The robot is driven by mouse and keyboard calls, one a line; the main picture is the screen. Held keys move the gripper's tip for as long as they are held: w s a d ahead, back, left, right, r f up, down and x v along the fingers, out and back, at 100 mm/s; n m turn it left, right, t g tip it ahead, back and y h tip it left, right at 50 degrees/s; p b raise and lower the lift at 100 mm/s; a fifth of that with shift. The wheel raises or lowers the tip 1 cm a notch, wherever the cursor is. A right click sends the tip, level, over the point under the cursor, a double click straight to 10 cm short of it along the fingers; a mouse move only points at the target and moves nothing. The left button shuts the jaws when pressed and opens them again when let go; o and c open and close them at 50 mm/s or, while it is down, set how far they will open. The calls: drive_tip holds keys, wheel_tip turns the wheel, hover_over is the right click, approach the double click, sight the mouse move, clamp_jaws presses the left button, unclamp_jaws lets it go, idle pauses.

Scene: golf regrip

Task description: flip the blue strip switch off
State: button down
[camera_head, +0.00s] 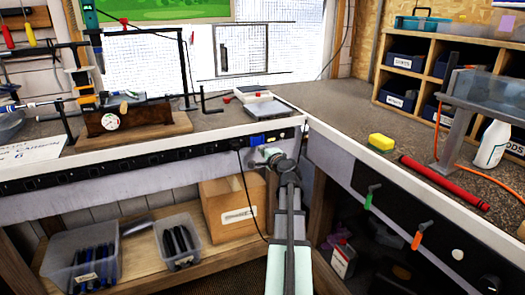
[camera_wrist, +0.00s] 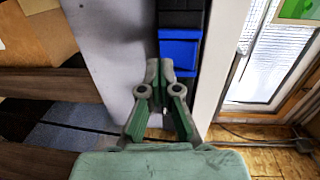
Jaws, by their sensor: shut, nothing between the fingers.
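The blue strip switch (camera_head: 257,139) sits near the right end of a black power strip (camera_head: 130,163) on the front edge of the left bench. In the wrist view the blue switch (camera_wrist: 180,50) shows as a bright blue block just beyond and to the right of my fingertips. My gripper (camera_head: 268,155) is just below the switch in the head view. In the wrist view my gripper (camera_wrist: 166,70) is shut and empty, its tips overlapping the switch's lower left edge. I cannot tell whether they touch it. The switch's on or off position is not clear.
A white scale-like device (camera_head: 264,107) stands on the bench above the switch. A black cord (camera_head: 243,190) hangs from the strip. A cardboard box (camera_head: 230,207) and plastic bins (camera_head: 178,243) sit on the shelf below. A yellow sponge (camera_head: 381,142) and red tube (camera_head: 443,182) lie on the right bench.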

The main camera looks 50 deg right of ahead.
drive_tip(key=s+a+f, duration=0.1)
drive_tip(key=s+a, duration=0.4)
drive_tip(key=s, duration=0.5)
drive_tip(key=shift+s+f, duration=0.2)
drive_tip(key=shift+f, duration=0.15)
drive_tip(key=shift+a, duration=0.15)
